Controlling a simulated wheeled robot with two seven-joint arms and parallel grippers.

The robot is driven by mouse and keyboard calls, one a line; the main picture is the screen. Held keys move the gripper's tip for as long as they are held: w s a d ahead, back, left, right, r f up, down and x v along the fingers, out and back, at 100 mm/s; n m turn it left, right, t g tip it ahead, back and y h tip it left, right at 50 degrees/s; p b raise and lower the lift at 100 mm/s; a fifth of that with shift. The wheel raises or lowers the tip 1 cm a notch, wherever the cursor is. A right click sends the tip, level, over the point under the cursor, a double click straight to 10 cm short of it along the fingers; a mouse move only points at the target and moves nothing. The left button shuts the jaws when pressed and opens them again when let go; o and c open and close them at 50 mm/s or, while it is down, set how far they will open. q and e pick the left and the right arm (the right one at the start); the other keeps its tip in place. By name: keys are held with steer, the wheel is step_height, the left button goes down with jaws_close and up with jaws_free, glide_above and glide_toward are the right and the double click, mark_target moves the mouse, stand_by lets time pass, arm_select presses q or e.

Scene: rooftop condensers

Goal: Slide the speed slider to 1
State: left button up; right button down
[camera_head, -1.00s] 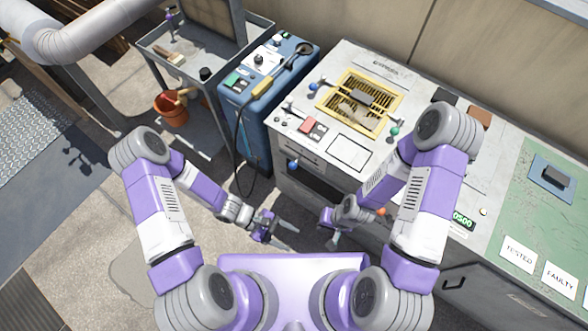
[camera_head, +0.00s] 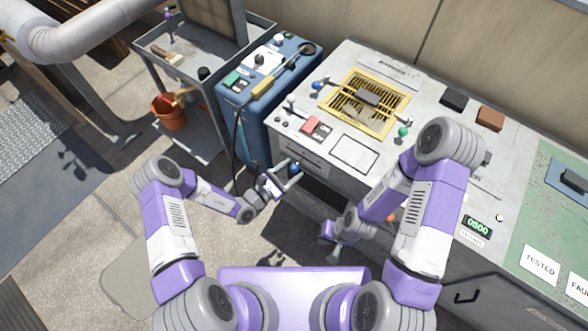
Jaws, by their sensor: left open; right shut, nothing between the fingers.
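No label reading speed is legible, so I cannot tell for certain which control is the speed slider. A blue ball knob (camera_head: 294,168) sits on the front of the grey workbench unit (camera_head: 375,60), below its top edge. My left gripper (camera_head: 287,176) is open at this knob, its fingers reaching up and right. Whether they touch the knob is too small to tell. Another blue knob (camera_head: 317,86), a green knob (camera_head: 404,132) and a red switch (camera_head: 311,124) are on the unit's top. My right gripper (camera_head: 337,252) is shut and empty, low in front of the unit.
A yellow-framed grille (camera_head: 383,128) is set in the bench top. A green display (camera_head: 478,226) reads 0500. A blue machine (camera_head: 262,104) with a cable stands left of the bench, beside a grey cart (camera_head: 190,75).

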arm_select(q)
steer(key=shift+x, duration=0.85)
jaws_close()
